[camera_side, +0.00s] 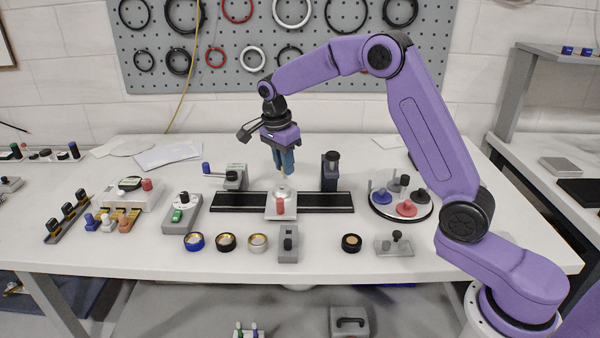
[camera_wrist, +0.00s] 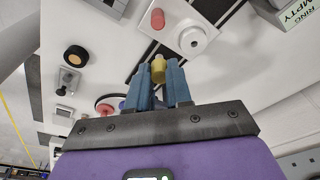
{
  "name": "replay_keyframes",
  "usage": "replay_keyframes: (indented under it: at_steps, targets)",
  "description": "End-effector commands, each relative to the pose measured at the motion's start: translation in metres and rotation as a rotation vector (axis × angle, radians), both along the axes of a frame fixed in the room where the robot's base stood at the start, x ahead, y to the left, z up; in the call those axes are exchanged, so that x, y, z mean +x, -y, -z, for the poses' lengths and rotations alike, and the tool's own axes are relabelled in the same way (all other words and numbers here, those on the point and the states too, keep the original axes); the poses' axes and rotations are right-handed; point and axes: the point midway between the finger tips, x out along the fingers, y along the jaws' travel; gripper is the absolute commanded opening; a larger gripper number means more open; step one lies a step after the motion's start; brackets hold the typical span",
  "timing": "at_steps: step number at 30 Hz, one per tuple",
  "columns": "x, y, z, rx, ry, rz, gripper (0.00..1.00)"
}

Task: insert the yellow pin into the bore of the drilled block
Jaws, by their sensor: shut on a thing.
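The yellow pin (camera_wrist: 158,66) is held between the blue fingertips of my gripper (camera_wrist: 160,78), its end sticking out past them in the wrist view. In the side view my gripper (camera_side: 284,172) points down above the drilled block (camera_side: 272,211). The block is pale, with a round raised top and a red knob (camera_side: 280,206) on its front. In the wrist view the block (camera_wrist: 175,15) lies beyond the pin, with a round boss and dark bore (camera_wrist: 193,41) to the right of the pin's end. The pin appears apart from the block.
The block sits across a dark rail (camera_side: 330,203), between a grey clamp (camera_side: 235,177) at left and a dark upright post (camera_side: 330,171) at right. Several round pucks (camera_side: 225,242) and a grey switch block (camera_side: 288,243) stand in front. A round tray (camera_side: 383,213) with knobs stands right.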

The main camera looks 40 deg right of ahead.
Motion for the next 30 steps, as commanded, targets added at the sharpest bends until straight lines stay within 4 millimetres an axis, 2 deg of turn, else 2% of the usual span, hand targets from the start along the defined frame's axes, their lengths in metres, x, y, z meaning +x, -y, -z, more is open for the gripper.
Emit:
replay_keyframes:
  at_steps: [3, 10, 20, 30]
  targets:
    - [0.026, 0.015, 0.012, 0.000, -0.003, 0.002, 0.00]
    - [0.055, 0.034, 0.026, 0.000, 0.000, 0.001, 0.00]
    - [0.061, 0.039, 0.034, 0.000, 0.000, -0.001, 0.00]
    - [0.061, 0.039, 0.056, 0.000, -0.001, 0.000, 0.00]
